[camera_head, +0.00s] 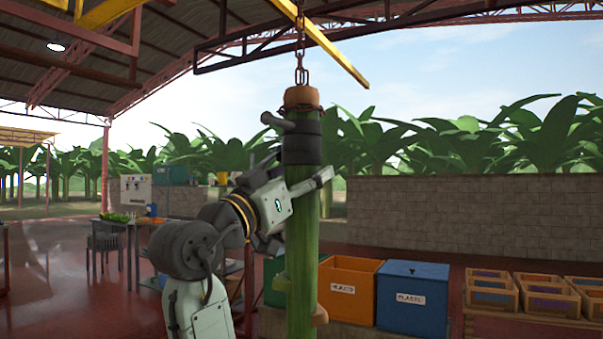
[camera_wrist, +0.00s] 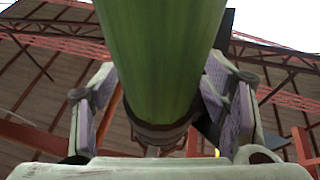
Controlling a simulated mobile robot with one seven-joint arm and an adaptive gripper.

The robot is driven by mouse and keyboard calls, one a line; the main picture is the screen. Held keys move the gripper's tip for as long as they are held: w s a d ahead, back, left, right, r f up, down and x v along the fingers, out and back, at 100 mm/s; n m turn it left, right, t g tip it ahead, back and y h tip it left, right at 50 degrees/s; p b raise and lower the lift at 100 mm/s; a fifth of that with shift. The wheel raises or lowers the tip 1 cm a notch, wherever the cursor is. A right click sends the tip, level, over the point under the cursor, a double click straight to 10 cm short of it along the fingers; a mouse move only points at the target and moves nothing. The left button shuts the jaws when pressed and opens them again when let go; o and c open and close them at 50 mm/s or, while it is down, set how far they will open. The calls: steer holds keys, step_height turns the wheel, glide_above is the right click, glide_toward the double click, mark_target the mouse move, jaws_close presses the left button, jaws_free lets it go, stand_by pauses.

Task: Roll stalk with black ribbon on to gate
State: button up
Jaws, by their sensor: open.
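A thick green stalk (camera_head: 303,220) hangs upright from a chain (camera_head: 300,60) in the head view, with an orange-brown cap at its top. A black ribbon (camera_head: 301,145) wraps it just below the cap, and a dark peg sticks out to the left there. My gripper (camera_head: 298,170) is at the stalk just below the ribbon, one finger crossing in front. In the wrist view, the stalk (camera_wrist: 163,55) runs between my two spread fingers, with a dark band (camera_wrist: 160,135) at its far end. I cannot tell whether the fingers touch it. I cannot make out a gate for certain.
A yellow overhead beam (camera_head: 325,45) passes beside the chain. Orange (camera_head: 348,290) and blue (camera_head: 411,298) bins stand behind the stalk, with wooden crates (camera_head: 540,295) at the right. A block wall (camera_head: 450,215) is farther back, and a table with a chair is at left.

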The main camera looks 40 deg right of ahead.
steer(key=shift+c, duration=0.4)
jaws_close()
stand_by(0.4)
